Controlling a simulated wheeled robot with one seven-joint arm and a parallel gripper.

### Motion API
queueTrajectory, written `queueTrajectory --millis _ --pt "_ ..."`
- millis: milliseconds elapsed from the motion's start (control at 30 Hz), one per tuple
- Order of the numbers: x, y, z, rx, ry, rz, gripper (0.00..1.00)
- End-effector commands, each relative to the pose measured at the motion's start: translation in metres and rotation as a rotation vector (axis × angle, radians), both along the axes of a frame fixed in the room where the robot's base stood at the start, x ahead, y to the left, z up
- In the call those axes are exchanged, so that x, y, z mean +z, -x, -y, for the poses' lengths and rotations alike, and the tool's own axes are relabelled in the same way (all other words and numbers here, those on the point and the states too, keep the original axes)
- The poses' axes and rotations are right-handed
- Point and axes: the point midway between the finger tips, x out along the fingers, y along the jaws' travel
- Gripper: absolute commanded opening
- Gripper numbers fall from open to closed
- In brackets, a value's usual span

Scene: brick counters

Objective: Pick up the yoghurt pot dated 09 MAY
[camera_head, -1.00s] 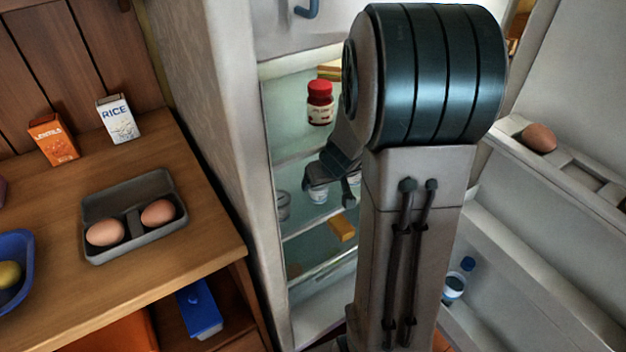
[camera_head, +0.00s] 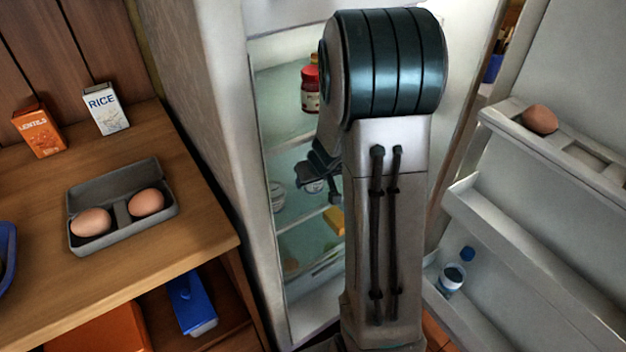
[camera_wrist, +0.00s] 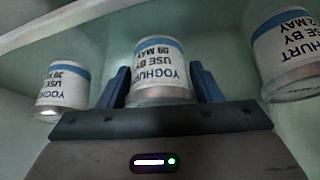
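In the wrist view the yoghurt pot dated 09 MAY (camera_wrist: 160,72) stands between the two blue fingers of my gripper (camera_wrist: 163,88), its label upside down in the picture. The fingers are spread on either side of it, with a narrow gap visible. A second pot marked 30 (camera_wrist: 64,88), its month hard to read, is to the left. A third pot, its date ending in 2 MAY (camera_wrist: 285,55), is to the right. In the head view my gripper (camera_head: 322,180) is inside the fridge at the middle shelf, partly hidden by my arm.
A fridge shelf edge (camera_wrist: 60,25) crosses the top of the wrist view. A red-lidded jar (camera_head: 311,88) stands on the shelf above. The open fridge door (camera_head: 510,235) at the right holds an egg (camera_head: 540,119) and a bottle (camera_head: 452,278). A counter (camera_head: 150,245) is at left.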

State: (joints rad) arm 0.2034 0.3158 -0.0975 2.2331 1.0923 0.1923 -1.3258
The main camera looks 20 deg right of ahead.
Motion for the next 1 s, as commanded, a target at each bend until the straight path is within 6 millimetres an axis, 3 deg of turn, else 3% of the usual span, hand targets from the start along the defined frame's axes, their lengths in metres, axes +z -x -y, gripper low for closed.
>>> queueTrajectory --millis 567,1000 --pt "0.007 0.002 0.0 -0.001 0.0 0.001 0.33" --pt "0.004 0.063 0.0 -0.002 0.001 0.002 0.33"
